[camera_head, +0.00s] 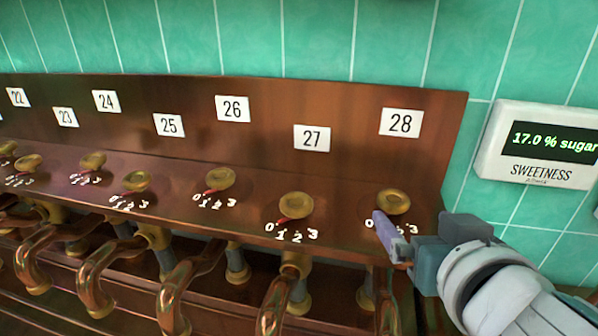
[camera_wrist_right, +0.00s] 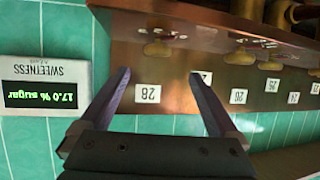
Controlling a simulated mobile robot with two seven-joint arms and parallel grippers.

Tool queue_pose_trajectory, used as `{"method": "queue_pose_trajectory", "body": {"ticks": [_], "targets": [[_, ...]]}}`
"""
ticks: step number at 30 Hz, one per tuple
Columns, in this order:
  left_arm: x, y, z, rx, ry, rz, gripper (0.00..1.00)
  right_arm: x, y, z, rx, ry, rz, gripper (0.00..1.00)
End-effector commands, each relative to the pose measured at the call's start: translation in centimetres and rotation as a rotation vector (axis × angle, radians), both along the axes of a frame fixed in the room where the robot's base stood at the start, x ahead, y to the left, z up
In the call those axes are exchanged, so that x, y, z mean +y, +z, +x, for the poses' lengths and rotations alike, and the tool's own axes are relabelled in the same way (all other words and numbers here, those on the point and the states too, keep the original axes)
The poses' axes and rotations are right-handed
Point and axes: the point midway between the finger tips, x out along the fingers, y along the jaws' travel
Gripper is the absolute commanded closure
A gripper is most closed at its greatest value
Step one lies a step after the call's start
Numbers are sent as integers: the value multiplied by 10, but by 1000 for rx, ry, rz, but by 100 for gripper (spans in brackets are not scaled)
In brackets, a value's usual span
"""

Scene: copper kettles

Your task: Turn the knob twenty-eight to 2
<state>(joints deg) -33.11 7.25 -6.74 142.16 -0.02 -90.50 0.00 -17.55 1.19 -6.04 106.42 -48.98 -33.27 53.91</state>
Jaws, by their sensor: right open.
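Knob twenty-eight (camera_head: 393,202) is a round brass knob on the copper panel, below the white label 28 (camera_head: 401,123). Its 0 and 3 marks show; my right gripper covers the marks between, and I cannot tell where its pointer stands. My right gripper (camera_head: 384,226) is in front of the knob, at its lower edge in the picture. In the right wrist view my fingers (camera_wrist_right: 158,75) are spread with nothing between them; label 28 (camera_wrist_right: 148,93) and knob twenty-eight (camera_wrist_right: 157,48) appear upside down beyond them. My left gripper is not in view.
Knob 27 (camera_head: 296,207) stands close on the left, with a row of more knobs beyond it. Copper pipes (camera_head: 275,300) run below the panel. A sweetness display (camera_head: 540,145) reading 17.0 % sugar is on the green tiled wall at right.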

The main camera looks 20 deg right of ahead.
Motion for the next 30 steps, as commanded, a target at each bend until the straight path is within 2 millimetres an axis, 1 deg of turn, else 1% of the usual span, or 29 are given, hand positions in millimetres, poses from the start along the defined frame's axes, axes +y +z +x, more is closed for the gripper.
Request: {"method": "queue_pose_trajectory", "body": {"ticks": [5, 12, 18, 24, 30], "targets": [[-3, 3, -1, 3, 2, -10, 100, -7, -5, 17, -2, 0, -3, 4], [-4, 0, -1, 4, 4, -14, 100, -20, -22, 53, -1, 0, -4, 4], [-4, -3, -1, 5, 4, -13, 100, -28, -33, 75, 1, 1, -2, 4], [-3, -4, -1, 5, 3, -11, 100, -31, -36, 84, 0, -1, -1, 4], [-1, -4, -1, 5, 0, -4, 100, -31, -36, 84, 1, -1, -1, 4]]}}
